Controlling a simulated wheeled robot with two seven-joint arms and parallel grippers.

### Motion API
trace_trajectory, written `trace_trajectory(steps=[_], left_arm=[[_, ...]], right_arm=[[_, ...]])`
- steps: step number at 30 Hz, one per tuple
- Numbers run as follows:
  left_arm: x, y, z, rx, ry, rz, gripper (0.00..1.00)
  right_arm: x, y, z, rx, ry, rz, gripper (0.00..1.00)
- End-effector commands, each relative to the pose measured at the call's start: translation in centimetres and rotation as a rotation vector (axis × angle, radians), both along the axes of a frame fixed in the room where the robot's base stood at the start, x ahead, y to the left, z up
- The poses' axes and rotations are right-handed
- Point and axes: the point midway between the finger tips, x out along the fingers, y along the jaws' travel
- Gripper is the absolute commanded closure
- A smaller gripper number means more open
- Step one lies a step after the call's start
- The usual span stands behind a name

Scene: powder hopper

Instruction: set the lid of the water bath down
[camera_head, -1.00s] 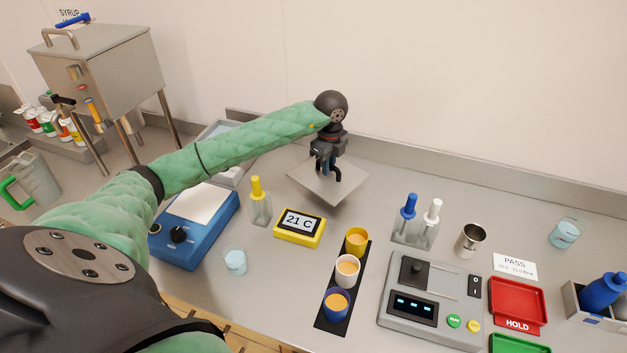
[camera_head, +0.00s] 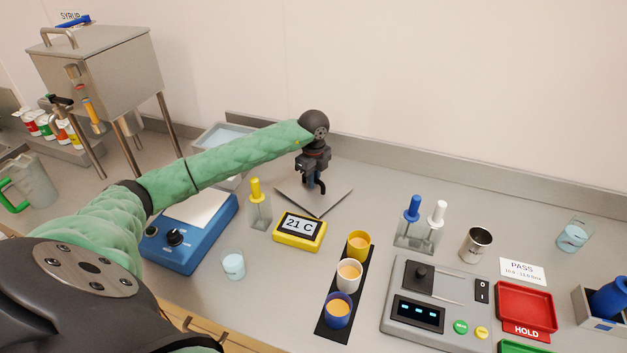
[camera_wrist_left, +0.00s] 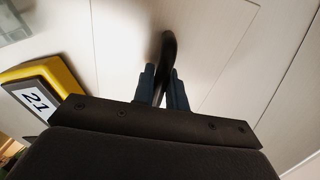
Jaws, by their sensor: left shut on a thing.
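The lid (camera_head: 298,195) is a flat grey square plate with a dark upright handle (camera_wrist_left: 169,48). It lies level, on or just above the counter behind the yellow thermometer; I cannot tell if it touches. My left gripper (camera_head: 314,187) points down over the lid's middle. In the left wrist view its fingers (camera_wrist_left: 161,88) are shut on the handle. The water bath (camera_head: 215,135) is an open, water-filled grey basin at the back left, partly hidden by my left arm. My right gripper is not in view.
The counter just right of the lid is clear.

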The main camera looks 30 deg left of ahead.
Motion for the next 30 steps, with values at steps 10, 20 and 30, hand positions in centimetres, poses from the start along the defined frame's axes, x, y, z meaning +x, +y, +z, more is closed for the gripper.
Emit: trace_trajectory(steps=[10,20,30], left_arm=[[0.0,0.0,-0.2,0.000,0.000,0.000,0.78],[0.0,0.0,-0.2,0.000,0.000,0.000,0.64],[0.0,0.0,1.0,0.000,-0.002,-0.001,0.64]], right_arm=[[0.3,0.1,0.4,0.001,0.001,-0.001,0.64],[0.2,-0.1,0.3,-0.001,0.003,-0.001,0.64],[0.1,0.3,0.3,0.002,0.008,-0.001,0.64]])
